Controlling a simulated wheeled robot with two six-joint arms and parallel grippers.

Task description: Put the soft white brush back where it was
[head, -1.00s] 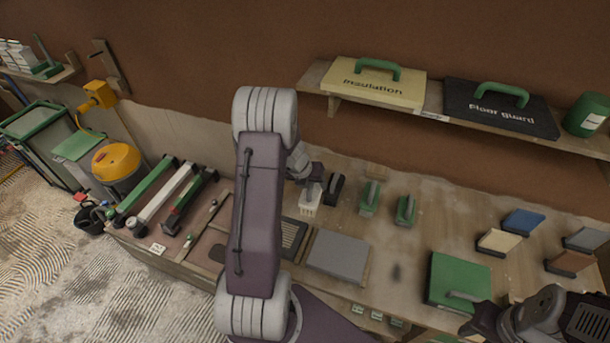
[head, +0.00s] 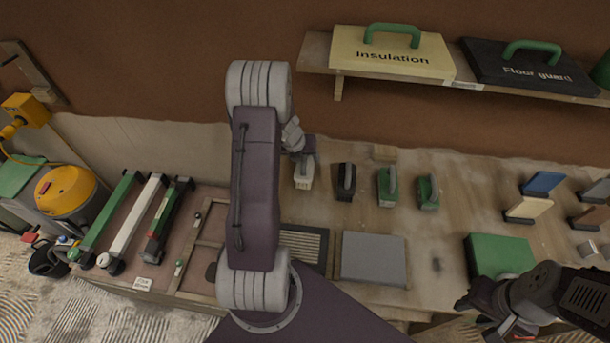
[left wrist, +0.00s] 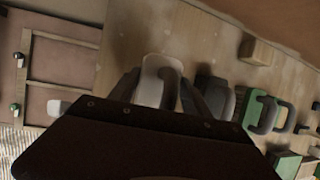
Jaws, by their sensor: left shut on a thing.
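The soft white brush (head: 303,178) is at the left end of a row of brushes at the back of the workbench. My left gripper (head: 303,160) is shut on it from above. In the left wrist view the white brush (left wrist: 157,82) sits between the two fingers (left wrist: 160,92), its lower part hidden by my gripper. I cannot tell whether it touches the bench. A black brush (head: 346,181) stands just to its right, apart from it. My right gripper (head: 482,305) is at the lower right, over the bench front; its fingers are unclear.
Two green brushes (head: 388,187) (head: 428,192) continue the row. A grey board (head: 374,259) and a dark slotted panel (head: 303,245) lie in front. A wooden block (head: 385,152) is behind. A shelf (head: 316,50) with insulation and floor guard boxes hangs above.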

